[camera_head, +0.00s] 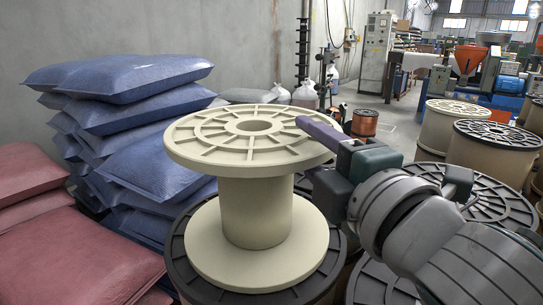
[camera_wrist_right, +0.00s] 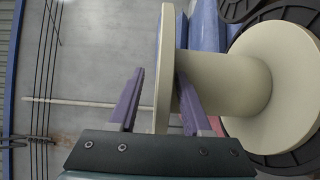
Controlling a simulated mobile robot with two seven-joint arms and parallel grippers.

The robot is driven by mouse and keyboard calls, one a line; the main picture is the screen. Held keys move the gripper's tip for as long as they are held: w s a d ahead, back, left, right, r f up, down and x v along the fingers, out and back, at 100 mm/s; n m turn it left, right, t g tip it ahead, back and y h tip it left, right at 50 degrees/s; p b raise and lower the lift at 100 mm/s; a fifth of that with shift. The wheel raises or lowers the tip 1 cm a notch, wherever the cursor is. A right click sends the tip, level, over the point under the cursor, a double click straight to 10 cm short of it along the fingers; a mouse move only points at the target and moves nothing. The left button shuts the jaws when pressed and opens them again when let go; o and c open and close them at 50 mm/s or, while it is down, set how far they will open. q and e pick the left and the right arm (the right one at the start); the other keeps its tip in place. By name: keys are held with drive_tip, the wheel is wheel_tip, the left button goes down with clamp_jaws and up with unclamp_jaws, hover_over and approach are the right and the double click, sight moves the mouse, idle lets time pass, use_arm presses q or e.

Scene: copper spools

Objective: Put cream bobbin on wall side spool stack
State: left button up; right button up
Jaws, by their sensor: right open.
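The cream bobbin (camera_head: 255,210) stands upright on the black ribbed top of a spool stack (camera_head: 172,262), nearest the grey wall among the close black-topped spools. Its wide lower flange covers most of that top. My right gripper (camera_head: 306,124) reaches in from the right at the bobbin's upper flange. In the right wrist view, the open purple fingers of the gripper (camera_wrist_right: 159,73) straddle the rim of the upper flange (camera_wrist_right: 165,55), one finger on its outer face side and one on the core side. Whether either finger touches is unclear. My left gripper is not in view.
Blue sacks (camera_head: 150,125) are piled close at the left, with red sacks (camera_head: 75,255) in front. More black-topped spools (camera_head: 480,195) stand at the right, partly behind my right arm. A copper spool (camera_head: 365,122) and machines (camera_head: 470,65) are farther back.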

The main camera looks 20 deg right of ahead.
drive_tip(key=s+b, duration=0.1)
drive_tip(key=s, duration=1)
drive_tip(key=s+d+f+m+g+h, duration=0.1)
drive_tip(key=d+f+m+g, duration=0.1)
drive_tip(key=f+m, duration=0.1)
drive_tip(key=s+d+f+m+g+h, duration=0.1)
drive_tip(key=s+d+f+m+g, duration=0.1)
drive_tip(key=f+m+g, duration=0.1)
drive_tip(key=s+d+f+m+g+h, duration=0.1)
drive_tip(key=s+d+f+m+g, duration=0.1)
drive_tip(key=f+m+g, duration=0.1)
drive_tip(key=shift+f+m, duration=0.85)
drive_tip(key=shift+m, duration=0.55)
drive_tip(key=s+a+f+m+g+y, duration=0.1)
drive_tip(key=s+f+m+g, duration=0.4)
drive_tip(key=s, duration=0.5)
drive_tip(key=shift+a+g+y, duration=0.3)
drive_tip(key=shift+a+g, duration=0.4)
